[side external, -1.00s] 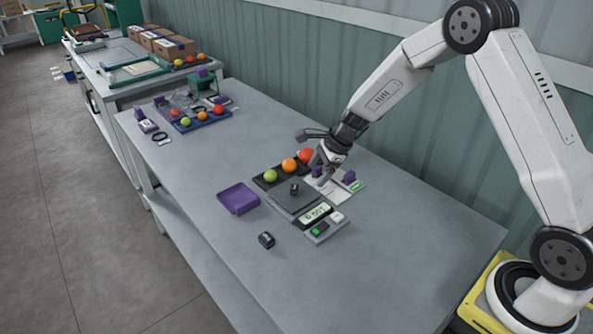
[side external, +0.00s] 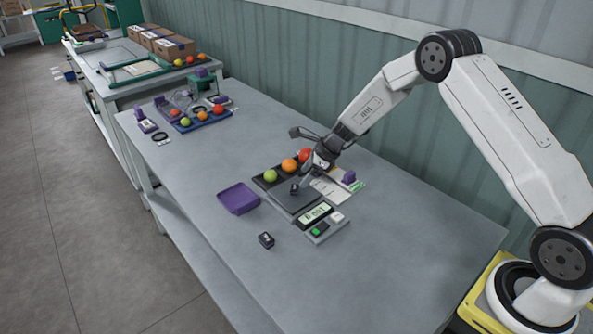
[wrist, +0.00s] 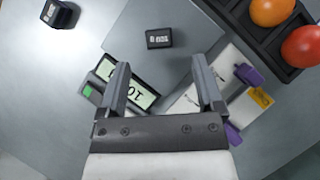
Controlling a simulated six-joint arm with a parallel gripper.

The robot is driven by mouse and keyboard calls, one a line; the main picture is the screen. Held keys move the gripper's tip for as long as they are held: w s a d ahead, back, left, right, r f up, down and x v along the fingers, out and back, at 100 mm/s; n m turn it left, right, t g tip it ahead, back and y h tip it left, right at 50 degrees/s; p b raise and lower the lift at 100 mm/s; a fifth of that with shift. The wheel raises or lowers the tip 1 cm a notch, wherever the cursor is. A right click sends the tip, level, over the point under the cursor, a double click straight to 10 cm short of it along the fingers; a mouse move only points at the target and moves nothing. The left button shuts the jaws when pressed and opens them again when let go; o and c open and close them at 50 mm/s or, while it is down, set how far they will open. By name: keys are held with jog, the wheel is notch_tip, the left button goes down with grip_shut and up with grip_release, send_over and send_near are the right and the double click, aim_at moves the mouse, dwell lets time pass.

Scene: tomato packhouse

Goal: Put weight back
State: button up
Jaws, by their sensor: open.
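A small dark weight (side external: 294,189) stands on the grey plate (side external: 287,200) of the bench scale. In the wrist view the weight (wrist: 158,38) lies beyond my fingertips, roughly centred between them, with a pale label on it. My gripper (wrist: 160,72) is open and empty; its fingers do not surround the weight. In the side view my gripper (side external: 307,180) is just right of the weight. The scale's lit display (side external: 315,213) shows in front of the plate; in the wrist view it is partly behind the left finger.
A rack with green, orange and red tomatoes (side external: 290,166) runs behind the plate. A white card (side external: 328,191) and purple holder (side external: 348,177) stand at right. A purple tray (side external: 238,199) and small black object (side external: 266,240) lie at left and front. The front right table is clear.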

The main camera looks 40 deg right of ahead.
aim_at(294, 187)
jog(key=shift+a+f, duration=0.1)
jog(key=shift+f, duration=0.05)
jog(key=shift+x, duration=2.5)
grip_shut()
jog(key=shift+r, duration=0.85)
jog(key=s+r, duration=1.1)
jog(key=s, duration=0.3)
jog(key=shift+a+r, duration=0.2)
jog(key=shift+a, duration=0.05)
